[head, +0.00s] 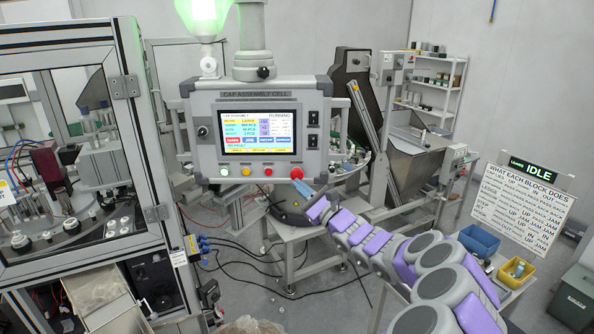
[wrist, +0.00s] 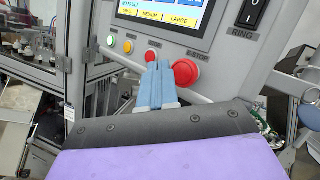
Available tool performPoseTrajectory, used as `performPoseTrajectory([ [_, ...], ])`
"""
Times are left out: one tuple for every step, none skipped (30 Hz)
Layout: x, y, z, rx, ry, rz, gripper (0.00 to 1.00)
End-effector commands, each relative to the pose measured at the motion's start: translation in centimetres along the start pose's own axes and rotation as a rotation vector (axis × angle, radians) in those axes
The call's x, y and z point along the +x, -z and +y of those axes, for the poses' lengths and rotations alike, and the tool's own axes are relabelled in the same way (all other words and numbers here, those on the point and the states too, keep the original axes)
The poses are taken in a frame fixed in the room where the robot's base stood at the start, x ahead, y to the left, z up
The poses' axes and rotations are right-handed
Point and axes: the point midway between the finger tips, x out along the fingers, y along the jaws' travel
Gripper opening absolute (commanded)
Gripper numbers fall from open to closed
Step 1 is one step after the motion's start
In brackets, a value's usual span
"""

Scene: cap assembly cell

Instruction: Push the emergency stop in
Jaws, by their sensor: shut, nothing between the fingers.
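The emergency stop is a red mushroom button (head: 297,173) at the lower right of the control panel (head: 214,163). In the wrist view the red button (wrist: 186,72) sits beside the "E-STOP" label, just right of my fingertips. My gripper (head: 300,186) is shut and empty, its two blue fingers side by side. In the head view its tips are just below the button.
A row of green (wrist: 111,40), yellow (wrist: 128,46) and smaller red (wrist: 152,56) buttons lies left of the emergency stop. Rocker switches (head: 313,141) are on the panel's right side. A framed machine cell (head: 131,131) stands at left, and a hopper (head: 407,120) at right.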

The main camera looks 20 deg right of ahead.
Motion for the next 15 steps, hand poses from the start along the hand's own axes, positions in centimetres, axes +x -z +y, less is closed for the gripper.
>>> performPoseTrajectory([
  [0.47, 0.10, -0.36, -0.003, 0.000, 0.001, 0.00],
  [0.61, 0.28, -0.49, -0.003, 0.000, 0.002, 0.00],
  [0.78, 0.48, -0.58, -0.001, 0.000, 0.002, 0.00],
  [0.91, 0.59, -0.61, 0.000, -0.001, 0.002, 0.00],
  [1.02, 0.69, -0.63, 0.000, -0.001, 0.002, 0.00],
  [1.13, 0.78, -0.69, 0.000, -0.002, 0.002, 0.00],
  [1.19, 0.83, -0.74, 0.000, -0.002, 0.002, 0.00],
  [1.23, 0.87, -0.79, -0.001, -0.001, 0.002, 0.00],
  [1.28, 0.92, -0.84, -0.001, -0.001, 0.001, 0.00],
  [1.30, 0.93, -0.87, -0.001, -0.001, 0.001, 0.00],
  [1.31, 0.95, -0.88, -0.001, -0.001, 0.001, 0.00],
  [1.31, 0.97, -0.89, -0.002, -0.001, 0.001, 0.00],
  [1.31, 0.98, -0.90, -0.001, -0.001, 0.001, 0.00],
  [1.31, 0.98, -0.89, -0.001, -0.001, 0.001, 0.00],
  [1.31, 0.99, -0.89, -0.002, -0.001, 0.001, 0.00],
])
